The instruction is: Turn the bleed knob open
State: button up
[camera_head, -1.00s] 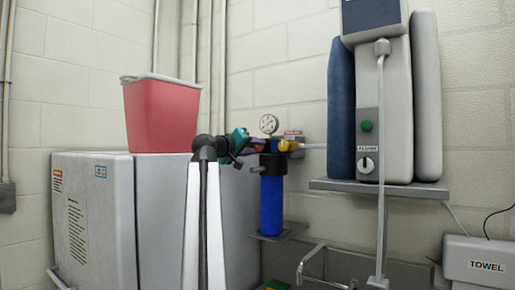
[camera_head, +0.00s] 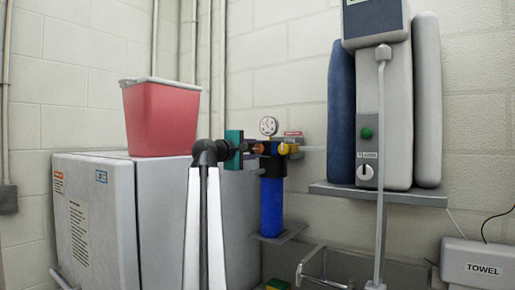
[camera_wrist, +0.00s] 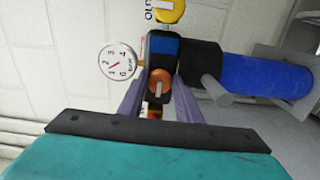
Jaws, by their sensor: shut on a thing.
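The small orange knob (camera_wrist: 159,80) sits on the front of the filter head, between the tips of my gripper (camera_wrist: 158,85) in the wrist view. My gripper's two grey fingers are shut on it, one on each side. In the head view my gripper (camera_head: 253,148) reaches right from its teal body to the filter head, and the knob there is small and partly covered. The filter head (camera_wrist: 164,48) is blue and black, with a blue filter canister (camera_head: 271,205) hanging upright under it. Which way the knob points is hard to tell.
A pressure gauge (camera_head: 268,126) stands above the filter head, and a yellow fitting (camera_head: 285,149) is at its right. A grey stub (camera_wrist: 216,90) projects close to the right finger in the wrist view. A grey machine (camera_head: 397,110) stands on a shelf at right; a red bin (camera_head: 160,118) is at left.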

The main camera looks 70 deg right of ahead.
jog(key=shift+a+f, duration=0.1)
jog(key=shift+f, duration=0.1)
dwell(0.3)
jog(key=o, duration=1)
jog(key=shift+w+a+r, duration=0.1)
jog(key=shift+w, duration=0.05)
